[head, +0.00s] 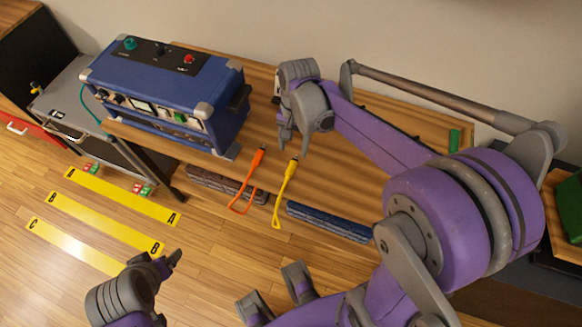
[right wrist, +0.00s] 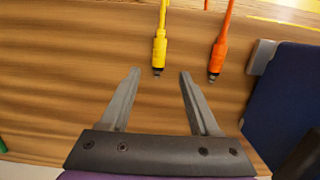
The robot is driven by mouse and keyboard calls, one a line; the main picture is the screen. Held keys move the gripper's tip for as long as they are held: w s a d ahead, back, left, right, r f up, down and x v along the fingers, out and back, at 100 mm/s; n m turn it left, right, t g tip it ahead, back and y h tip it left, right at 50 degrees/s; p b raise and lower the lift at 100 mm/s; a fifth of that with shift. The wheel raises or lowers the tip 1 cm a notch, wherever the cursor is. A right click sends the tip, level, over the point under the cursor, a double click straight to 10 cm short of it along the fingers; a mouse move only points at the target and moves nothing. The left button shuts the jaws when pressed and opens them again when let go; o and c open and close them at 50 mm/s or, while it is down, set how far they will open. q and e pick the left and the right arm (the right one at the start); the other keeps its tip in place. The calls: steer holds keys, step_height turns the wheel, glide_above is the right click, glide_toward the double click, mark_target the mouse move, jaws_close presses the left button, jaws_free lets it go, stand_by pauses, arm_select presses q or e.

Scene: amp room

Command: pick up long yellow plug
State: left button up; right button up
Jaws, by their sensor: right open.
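The long yellow plug (head: 289,174) lies on the wooden table, its cable hanging over the front edge. In the right wrist view the yellow plug (right wrist: 160,46) points toward my gripper, with its metal tip about level with the fingertips. My right gripper (head: 295,143) is above the table just behind the plug. In the wrist view the right gripper (right wrist: 160,73) is open and empty, one finger on either side of the plug's line. My left gripper (head: 172,261) is low at the front, away from the table; its finger gap is unclear.
An orange plug (head: 258,160) lies close beside the yellow one and also shows in the wrist view (right wrist: 219,50). A blue amp (head: 172,95) stands on the table to the left. Yellow lettered strips (head: 105,222) mark the floor. Table to the right of the plugs looks mostly clear.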

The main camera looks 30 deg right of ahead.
mark_target(292, 166)
steer(key=shift+s+f, duration=0.25)
steer(key=shift+f, duration=0.7)
steer(key=shift+s+a+f+b, duration=0.1)
steer(key=shift+a+f+b, duration=0.05)
steer(key=shift+f, duration=0.75)
steer(key=shift+s+a+f+b, duration=0.1)
steer(key=shift+f+b, duration=0.05)
steer(key=shift+f, duration=0.75)
steer(key=shift+s+a+f+b, duration=0.1)
steer(key=shift+a+f+b, duration=0.05)
steer(key=shift+f, duration=0.75)
jaws_close()
